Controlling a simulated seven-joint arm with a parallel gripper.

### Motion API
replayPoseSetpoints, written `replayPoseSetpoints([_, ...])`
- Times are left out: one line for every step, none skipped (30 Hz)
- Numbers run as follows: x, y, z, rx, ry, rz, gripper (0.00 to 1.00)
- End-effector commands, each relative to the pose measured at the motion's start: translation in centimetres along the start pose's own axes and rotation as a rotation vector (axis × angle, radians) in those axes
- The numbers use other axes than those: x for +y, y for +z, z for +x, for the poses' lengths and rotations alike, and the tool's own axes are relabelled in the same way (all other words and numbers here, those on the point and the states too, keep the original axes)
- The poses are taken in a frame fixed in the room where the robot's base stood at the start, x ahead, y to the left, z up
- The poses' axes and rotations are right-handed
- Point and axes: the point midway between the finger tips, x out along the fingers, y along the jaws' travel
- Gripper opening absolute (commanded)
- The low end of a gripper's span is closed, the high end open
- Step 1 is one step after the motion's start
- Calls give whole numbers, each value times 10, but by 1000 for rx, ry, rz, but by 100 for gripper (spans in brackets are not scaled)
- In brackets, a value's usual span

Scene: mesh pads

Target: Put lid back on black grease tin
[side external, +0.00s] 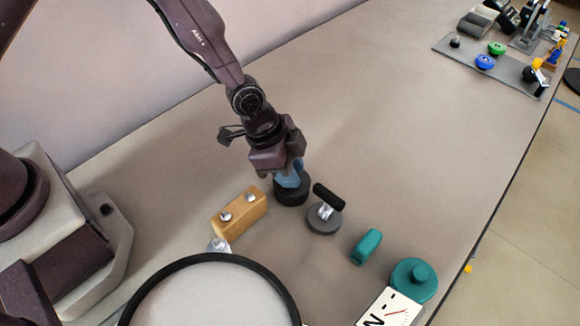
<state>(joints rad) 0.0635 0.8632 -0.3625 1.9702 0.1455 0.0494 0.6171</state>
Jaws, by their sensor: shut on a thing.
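A black round tin (291,194) stands on the table below my gripper. My gripper (288,180) points down with its blue fingers at the top of the tin. The fingers are shut on what looks like the tin's lid. The lid is mostly hidden by the fingers and blends with the dark tin, so I cannot tell whether it is seated or slightly above the rim.
A wooden block (240,216) with silver knobs lies left of the tin. A grey disc with a black bar handle (324,216) stands close on the right. Farther right are a teal piece (367,247) and a teal knobbed disc (414,278). A black-rimmed round pad (210,295) lies in front.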

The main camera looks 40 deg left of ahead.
Motion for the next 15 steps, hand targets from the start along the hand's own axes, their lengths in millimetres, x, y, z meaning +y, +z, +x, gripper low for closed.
replayPoseSetpoints([0, 0, 0, 0, 0, 0, 3])
replayPoseSetpoints([0, 0, 0, 0, 0, 0, 3])
replayPoseSetpoints([0, 0, 0, 0, 0, 0, 3])
replayPoseSetpoints([0, 0, 0, 0, 0, 0, 3])
replayPoseSetpoints([0, 0, 0, 0, 0, 0, 3])
replayPoseSetpoints([0, 0, 0, 0, 0, 0, 30])
replayPoseSetpoints([0, 0, 0, 0, 0, 0, 37])
replayPoseSetpoints([0, 0, 0, 0, 0, 0, 43])
replayPoseSetpoints([0, 0, 0, 0, 0, 0, 53])
replayPoseSetpoints([0, 0, 0, 0, 0, 0, 55])
replayPoseSetpoints([0, 0, 0, 0, 0, 0, 55])
replayPoseSetpoints([0, 0, 0, 0, 0, 0, 55])
replayPoseSetpoints([0, 0, 0, 0, 0, 0, 55])
replayPoseSetpoints([0, 0, 0, 0, 0, 0, 55])
replayPoseSetpoints([0, 0, 0, 0, 0, 0, 55])
